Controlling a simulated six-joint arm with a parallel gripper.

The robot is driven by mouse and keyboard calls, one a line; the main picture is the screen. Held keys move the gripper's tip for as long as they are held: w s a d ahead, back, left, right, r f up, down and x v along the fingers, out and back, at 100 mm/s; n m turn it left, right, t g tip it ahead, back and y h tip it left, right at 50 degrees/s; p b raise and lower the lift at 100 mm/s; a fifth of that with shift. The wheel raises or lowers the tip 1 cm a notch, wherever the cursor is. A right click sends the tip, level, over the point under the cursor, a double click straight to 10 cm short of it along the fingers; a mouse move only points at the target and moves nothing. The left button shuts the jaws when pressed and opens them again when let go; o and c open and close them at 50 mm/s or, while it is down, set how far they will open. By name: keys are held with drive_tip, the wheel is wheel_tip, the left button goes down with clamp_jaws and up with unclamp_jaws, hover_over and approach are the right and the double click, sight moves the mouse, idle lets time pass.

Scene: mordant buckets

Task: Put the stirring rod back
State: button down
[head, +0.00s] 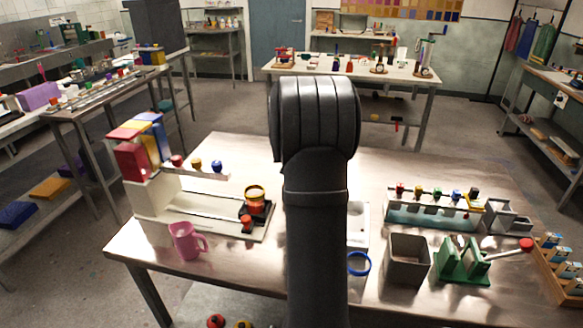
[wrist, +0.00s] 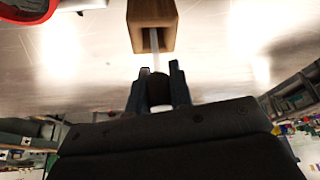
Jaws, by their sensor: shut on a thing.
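In the wrist view my gripper (wrist: 159,70) is shut on a thin rod with a dark part between the fingers. The rod (wrist: 155,61) is pale and extends away from the fingers. Its far end meets the slot in a brown wooden block (wrist: 167,15); I cannot tell how far inside it reaches. In the head view my own arm hides the gripper, the rod and the wooden block.
A red-rimmed round thing (wrist: 28,8) is at the wrist view's upper left. On the table (head: 150,262) stand a pink mug (head: 185,241), a square grey container (head: 407,262), a green stand (head: 461,262) and a rack of coloured-capped bottles (head: 430,212).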

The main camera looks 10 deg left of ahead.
drive_tip(key=shift+f, duration=0.1)
drive_tip(key=c, duration=1.3)
unclamp_jaws()
drive_tip(key=v, duration=1.2)
drive_tip(key=x, duration=1.2)
drive_tip(key=shift+r, duration=1.85)
drive_tip(key=shift+f, duration=0.1)
